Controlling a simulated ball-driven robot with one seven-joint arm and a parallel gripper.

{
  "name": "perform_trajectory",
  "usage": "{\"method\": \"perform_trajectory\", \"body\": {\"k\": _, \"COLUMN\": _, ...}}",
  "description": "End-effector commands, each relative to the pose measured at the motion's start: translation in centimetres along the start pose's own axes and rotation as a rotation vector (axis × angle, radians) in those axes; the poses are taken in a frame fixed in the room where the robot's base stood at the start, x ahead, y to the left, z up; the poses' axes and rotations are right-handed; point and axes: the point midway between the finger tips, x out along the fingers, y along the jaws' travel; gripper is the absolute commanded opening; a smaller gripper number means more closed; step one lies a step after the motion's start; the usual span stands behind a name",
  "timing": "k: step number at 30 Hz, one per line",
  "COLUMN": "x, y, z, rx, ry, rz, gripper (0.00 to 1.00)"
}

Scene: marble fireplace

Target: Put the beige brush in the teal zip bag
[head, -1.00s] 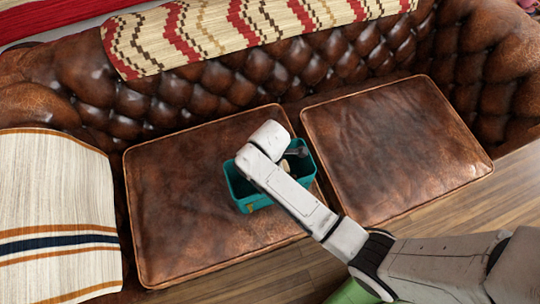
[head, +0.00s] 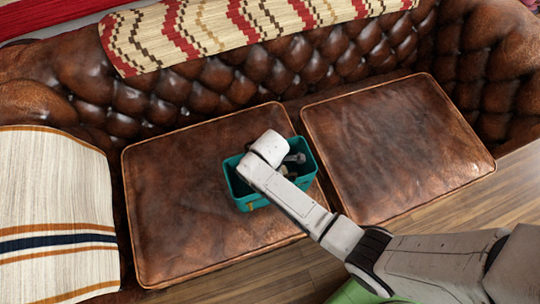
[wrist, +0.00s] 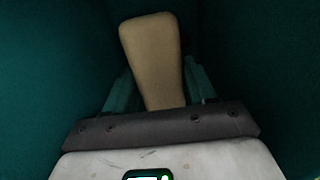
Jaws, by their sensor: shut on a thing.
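The teal zip bag (head: 306,182) stands open at the top, like a box, on the left seat cushion. The beige brush (wrist: 152,45) shows in the wrist view as a rounded block that narrows towards my gripper (wrist: 158,82). My gripper is shut on the brush, with one finger at each side of it. Dark teal walls of the bag (wrist: 45,60) surround both, so the brush is down inside the bag. In the head view my arm covers the middle of the bag and hides the brush and most of my gripper.
The bag is on a brown leather sofa, near the right edge of the left cushion (head: 185,180). The right cushion (head: 400,150) is clear. A striped cream throw (head: 55,200) lies at the left, and a patterned blanket (head: 200,35) lies over the backrest.

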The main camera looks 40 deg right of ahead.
Motion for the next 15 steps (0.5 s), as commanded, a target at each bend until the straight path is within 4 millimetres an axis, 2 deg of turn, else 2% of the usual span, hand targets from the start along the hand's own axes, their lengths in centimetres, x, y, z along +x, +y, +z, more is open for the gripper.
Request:
{"method": "perform_trajectory", "body": {"k": 10, "x": 0.7, "y": 0.01, "z": -0.01, "rx": 0.0, "ry": 0.0, "rz": 0.0, "gripper": 0.31}}
{"method": "perform_trajectory", "body": {"k": 11, "x": 0.71, "y": 0.0, "z": 0.0, "rx": 0.0, "ry": 0.0, "rz": 0.0, "gripper": 0.57}}
{"method": "perform_trajectory", "body": {"k": 15, "x": 0.7, "y": 0.0, "z": 0.0, "rx": 0.0, "ry": 0.0, "rz": 0.0, "gripper": 0.71}}
